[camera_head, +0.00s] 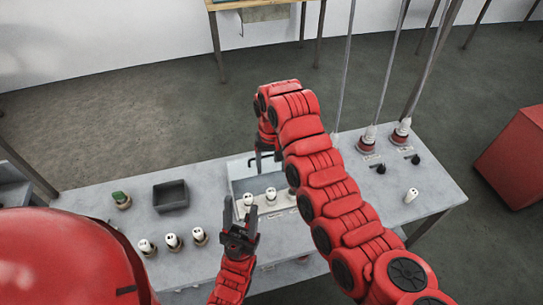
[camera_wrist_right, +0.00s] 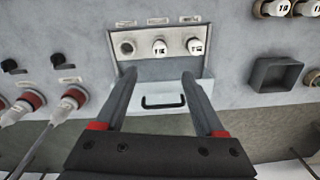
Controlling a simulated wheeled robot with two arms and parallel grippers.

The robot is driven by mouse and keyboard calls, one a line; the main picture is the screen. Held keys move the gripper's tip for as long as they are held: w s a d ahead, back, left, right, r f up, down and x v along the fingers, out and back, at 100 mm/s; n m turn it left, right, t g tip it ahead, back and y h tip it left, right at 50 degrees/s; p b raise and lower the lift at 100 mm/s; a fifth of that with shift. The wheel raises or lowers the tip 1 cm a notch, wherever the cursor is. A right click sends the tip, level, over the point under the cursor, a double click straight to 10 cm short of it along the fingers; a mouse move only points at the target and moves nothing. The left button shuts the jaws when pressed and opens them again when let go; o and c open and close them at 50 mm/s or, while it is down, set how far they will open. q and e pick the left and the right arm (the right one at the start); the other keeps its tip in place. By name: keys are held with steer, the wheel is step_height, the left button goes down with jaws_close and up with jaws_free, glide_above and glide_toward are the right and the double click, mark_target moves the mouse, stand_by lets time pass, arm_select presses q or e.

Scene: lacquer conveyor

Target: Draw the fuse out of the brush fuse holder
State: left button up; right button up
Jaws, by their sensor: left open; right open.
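A row of fuse holders sits in a pale recessed panel (camera_head: 283,208) in the middle of the bench. In the right wrist view, two holders carry white fuses (camera_wrist_right: 160,47) (camera_wrist_right: 195,45), and the end holder (camera_wrist_right: 126,48) looks empty. Their labels are too small to read, so I cannot tell which is the brush one. A pale cover with a black handle (camera_wrist_right: 163,101) adjoins the row. My right gripper (camera_head: 267,163) is open and empty above this cover. My left gripper (camera_head: 239,213) is open beside the leftmost fuse (camera_head: 248,199) in the head view; contact is unclear.
Several white fuses (camera_head: 172,240) stand in holders at the front left. A grey open bin (camera_head: 170,196) and a green-topped part (camera_head: 121,200) are behind them. Red-and-white plugs with cables (camera_head: 367,138), black knobs (camera_head: 381,168) and a lone white fuse (camera_head: 411,196) are at right.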

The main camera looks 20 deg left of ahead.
glide_above(271, 191)
step_height(271, 191, down, 6)
steer(key=shift+r+b, duration=0.15)
steer(key=shift+b, duration=0.2)
step_height(271, 191, down, 6)
steer(key=shift+s+r+p, duration=0.1)
steer(key=shift+p, duration=1.05)
steer(key=shift+f, duration=1.15)
steer(key=shift+c, duration=0.2)
jaws_close()
